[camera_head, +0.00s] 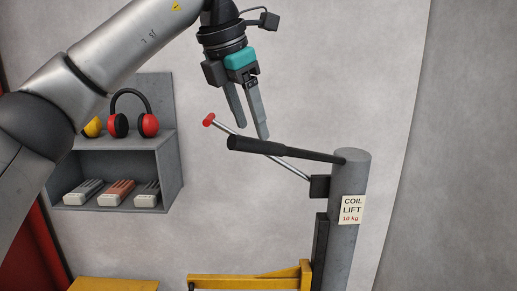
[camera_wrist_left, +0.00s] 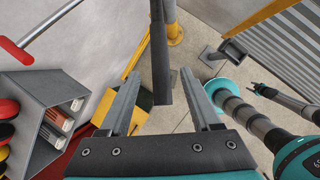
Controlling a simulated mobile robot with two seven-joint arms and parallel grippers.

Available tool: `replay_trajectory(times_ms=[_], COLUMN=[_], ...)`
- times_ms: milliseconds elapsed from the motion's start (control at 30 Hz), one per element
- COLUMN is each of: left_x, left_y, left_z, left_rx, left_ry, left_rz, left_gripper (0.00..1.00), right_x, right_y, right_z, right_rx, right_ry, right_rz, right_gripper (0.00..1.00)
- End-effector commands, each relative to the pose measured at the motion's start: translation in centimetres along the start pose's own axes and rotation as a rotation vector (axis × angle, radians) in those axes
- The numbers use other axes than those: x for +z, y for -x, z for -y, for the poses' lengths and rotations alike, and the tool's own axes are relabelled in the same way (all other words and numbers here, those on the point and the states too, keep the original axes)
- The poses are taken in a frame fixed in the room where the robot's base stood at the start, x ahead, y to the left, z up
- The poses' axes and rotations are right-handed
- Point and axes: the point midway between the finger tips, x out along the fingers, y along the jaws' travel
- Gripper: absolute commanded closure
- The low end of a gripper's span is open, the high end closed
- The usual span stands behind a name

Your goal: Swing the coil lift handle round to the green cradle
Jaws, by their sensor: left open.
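The coil lift handle is a bar with a thick black grip (camera_head: 256,146), running left from the top of a grey post (camera_head: 347,185) labelled COIL LIFT 10 kg. My left gripper (camera_head: 253,131) is open, fingers pointing down, just above and at the grip's outer part. In the left wrist view the black grip (camera_wrist_left: 160,60) runs between the two open fingers (camera_wrist_left: 158,78), apart from both. What seems to be my right gripper (camera_wrist_left: 258,90) is small at the right of that view; its jaws are unclear. I cannot make out a green cradle.
A thin rod with a red end (camera_head: 208,120) slants up left from the post's bracket, behind the grip. A grey shelf (camera_head: 172,165) with ear defenders (camera_head: 132,113) and several blocks is on the left wall. A yellow arm (camera_head: 250,280) crosses below.

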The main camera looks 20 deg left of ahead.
Motion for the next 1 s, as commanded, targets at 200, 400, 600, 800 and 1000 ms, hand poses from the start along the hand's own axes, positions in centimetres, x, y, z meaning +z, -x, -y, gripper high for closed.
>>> replay_trajectory(times_ms=[200, 400, 600, 800, 1000], left_x=[-0.1, 0.0, 0.0, 0.0, 0.0], left_y=[-4.2, -6.0, -6.4, -6.3, -6.3], left_z=[0.1, 0.1, 0.1, 0.1, 0.1], left_rx=[-0.002, -0.001, -0.001, -0.001, -0.001], left_ry=[0.000, 0.000, -0.001, -0.001, -0.001], left_rz=[-0.002, 0.001, 0.002, 0.002, 0.002], left_gripper=[0.36, 0.36, 0.36, 0.43, 0.65], right_x=[0.0, 0.0, 0.0, 0.0, -0.1], right_y=[0.1, 0.2, 0.2, 0.2, 0.2], right_z=[0.0, 0.0, 0.1, 0.1, 0.1], right_rx=[0.000, -0.001, -0.001, -0.001, -0.001], right_ry=[0.001, 0.001, 0.001, 0.001, 0.001], right_rz=[0.000, 0.000, 0.000, 0.000, -0.001], right_gripper=[0.50, 0.50, 0.50, 0.50, 0.50])
